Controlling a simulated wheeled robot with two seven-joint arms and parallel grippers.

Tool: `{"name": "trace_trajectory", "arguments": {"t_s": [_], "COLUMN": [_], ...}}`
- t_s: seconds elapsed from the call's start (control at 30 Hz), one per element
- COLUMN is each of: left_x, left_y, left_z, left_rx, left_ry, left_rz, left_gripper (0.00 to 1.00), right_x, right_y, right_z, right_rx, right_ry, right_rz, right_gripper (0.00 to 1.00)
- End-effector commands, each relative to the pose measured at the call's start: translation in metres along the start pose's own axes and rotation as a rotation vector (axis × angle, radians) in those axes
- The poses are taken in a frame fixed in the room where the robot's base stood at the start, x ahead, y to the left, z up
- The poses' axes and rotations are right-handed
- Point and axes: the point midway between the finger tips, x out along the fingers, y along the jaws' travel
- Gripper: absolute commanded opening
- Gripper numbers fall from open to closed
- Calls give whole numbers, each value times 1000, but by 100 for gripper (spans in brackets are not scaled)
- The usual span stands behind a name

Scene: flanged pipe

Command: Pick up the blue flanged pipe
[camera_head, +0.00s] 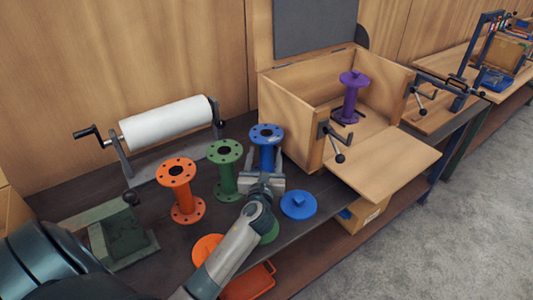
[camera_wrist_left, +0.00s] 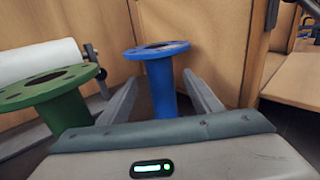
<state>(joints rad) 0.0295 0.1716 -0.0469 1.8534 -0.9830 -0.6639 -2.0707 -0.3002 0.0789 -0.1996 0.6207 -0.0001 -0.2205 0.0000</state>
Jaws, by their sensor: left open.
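The blue flanged pipe (camera_head: 266,145) stands upright on the dark bench top, just left of the wooden box. My left gripper (camera_head: 265,172) is open at the pipe, with its fingers pointing away from me. In the left wrist view the blue flanged pipe (camera_wrist_left: 161,82) rises between the two open fingers (camera_wrist_left: 160,95), with gaps on both sides and nothing gripped. Its top flange is above the fingers; its base is hidden behind the gripper. My right gripper is not in view.
The green pipe (camera_head: 226,172) stands close left of the blue one, the orange pipe (camera_head: 183,195) further left. The wooden box (camera_head: 290,115) holds a purple pipe (camera_head: 350,98). A blue disc (camera_head: 298,205) lies right of my gripper. A paper roll (camera_head: 165,123) stands behind.

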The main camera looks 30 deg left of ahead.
Motion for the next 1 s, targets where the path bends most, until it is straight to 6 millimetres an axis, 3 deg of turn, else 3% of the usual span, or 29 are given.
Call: {"name": "trace_trajectory", "arguments": {"t_s": [0.33, 0.73, 1.0], "left_x": [3, 46, 52], "left_y": [0, -1, -1], "left_z": [1, 1, -1], "left_rx": [0, 0, 1], "left_ry": [-1, 0, 0], "left_rz": [1, 1, -1], "left_gripper": [58, 58, 58], "right_x": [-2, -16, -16], "right_y": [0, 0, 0], "right_z": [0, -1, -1], "right_rx": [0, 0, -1], "right_ry": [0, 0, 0], "right_rz": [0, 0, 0], "right_gripper": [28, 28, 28]}}
